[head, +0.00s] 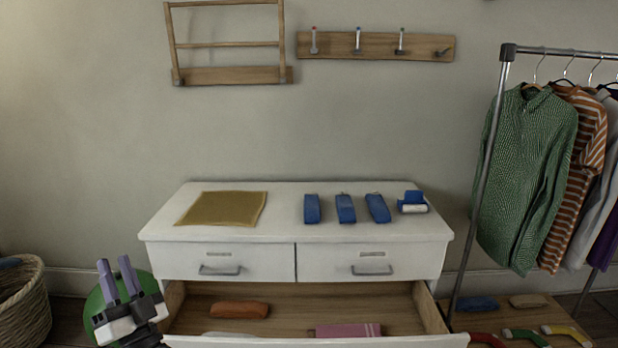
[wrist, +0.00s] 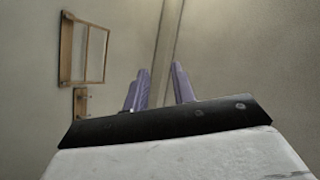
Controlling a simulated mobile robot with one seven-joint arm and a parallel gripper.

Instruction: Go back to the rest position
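My gripper (head: 118,278) is at the lower left of the head view, in front of the left end of the white dresser (head: 370,233). Its two purple fingers point up and stand apart with nothing between them. In the wrist view my gripper (wrist: 160,88) also shows spread fingers and no held thing.
The dresser's lower drawer (head: 385,342) is pulled out, holding an orange-brown roll (head: 239,309) and a pink cloth (head: 346,330). A mustard cloth (head: 222,208) and several blue items (head: 346,209) lie on top. A wicker basket (head: 22,310) stands left, a clothes rack (head: 487,150) right.

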